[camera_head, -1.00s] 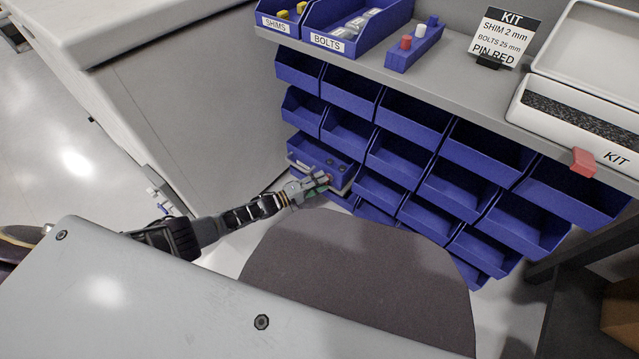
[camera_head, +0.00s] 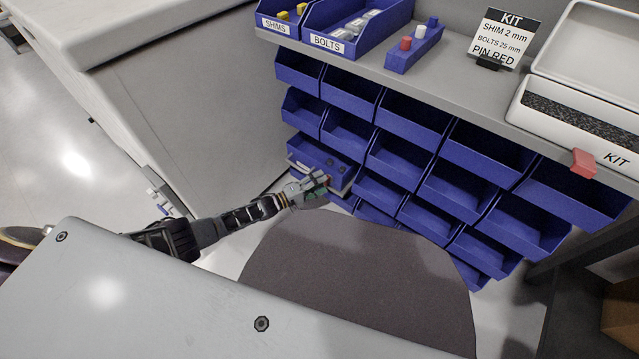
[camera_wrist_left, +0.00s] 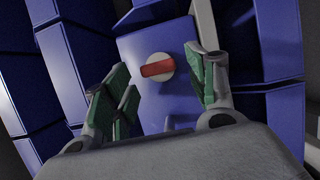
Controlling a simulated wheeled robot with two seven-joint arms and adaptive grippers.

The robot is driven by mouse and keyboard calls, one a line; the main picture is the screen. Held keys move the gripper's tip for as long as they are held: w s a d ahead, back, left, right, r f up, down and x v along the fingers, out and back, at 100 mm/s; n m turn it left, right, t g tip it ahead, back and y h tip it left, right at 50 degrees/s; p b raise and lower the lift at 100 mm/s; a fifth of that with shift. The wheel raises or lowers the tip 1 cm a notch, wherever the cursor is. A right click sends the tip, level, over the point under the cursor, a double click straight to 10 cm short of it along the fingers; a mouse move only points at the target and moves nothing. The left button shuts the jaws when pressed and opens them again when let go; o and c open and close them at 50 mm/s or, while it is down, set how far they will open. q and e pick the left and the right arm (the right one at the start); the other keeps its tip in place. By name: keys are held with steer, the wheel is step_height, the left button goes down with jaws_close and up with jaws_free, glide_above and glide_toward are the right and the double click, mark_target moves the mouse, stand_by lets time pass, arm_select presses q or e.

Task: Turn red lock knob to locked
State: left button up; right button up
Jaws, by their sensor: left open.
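The red lock knob (camera_wrist_left: 157,68) shows in the left wrist view. It is a red bar on a pale round base, on the face of a blue box (camera_wrist_left: 185,35). The bar lies nearly level in that picture. My left gripper (camera_wrist_left: 166,92) is open, with its green-padded fingers to the left and right of the knob and apart from it. In the head view my left gripper (camera_head: 322,182) is at the front of the blue box (camera_head: 318,155) in the bin rack and mostly hides the knob. My right gripper is not in view.
Blue bins (camera_head: 405,120) fill the rack right of and above the box. A dark rounded seat (camera_head: 350,275) lies just below my left arm. A grey cabinet side (camera_head: 205,100) stands to the left. The shelf (camera_head: 450,70) above carries bins, a sign and a kit case.

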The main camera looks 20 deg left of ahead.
arm_select(q)
steer(key=v, duration=1.1)
steer(key=shift+s+a, duration=0.25)
steer(key=shift+a, duration=0.1)
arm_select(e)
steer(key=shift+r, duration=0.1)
